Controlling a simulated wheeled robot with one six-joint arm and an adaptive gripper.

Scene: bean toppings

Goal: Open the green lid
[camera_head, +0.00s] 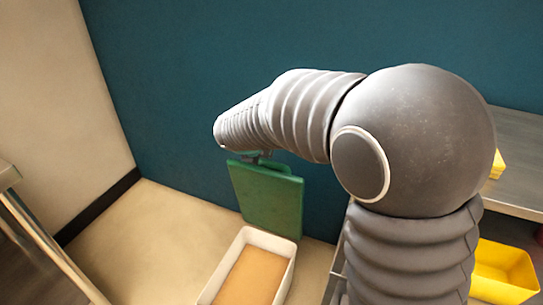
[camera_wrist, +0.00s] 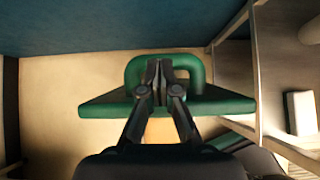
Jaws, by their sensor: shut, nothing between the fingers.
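The green lid (camera_head: 268,199) hangs upright in the head view, behind and above the near white bin. In the wrist view the green lid (camera_wrist: 102,105) shows as a flat slab with a loop handle (camera_wrist: 197,72) on its far side. My gripper (camera_wrist: 158,66) is shut, with its fingertips together in front of the handle loop. I cannot tell whether the fingers pass through the loop or touch it. In the head view my arm hides most of the gripper, just above the lid's top edge.
A white bin (camera_head: 285,283) with tan contents stands below the lid. A yellow bin (camera_head: 505,270) is at the right, under a metal shelf (camera_head: 520,180). A metal table (camera_head: 30,230) stands at the left. The teal wall (camera_head: 180,90) is close behind.

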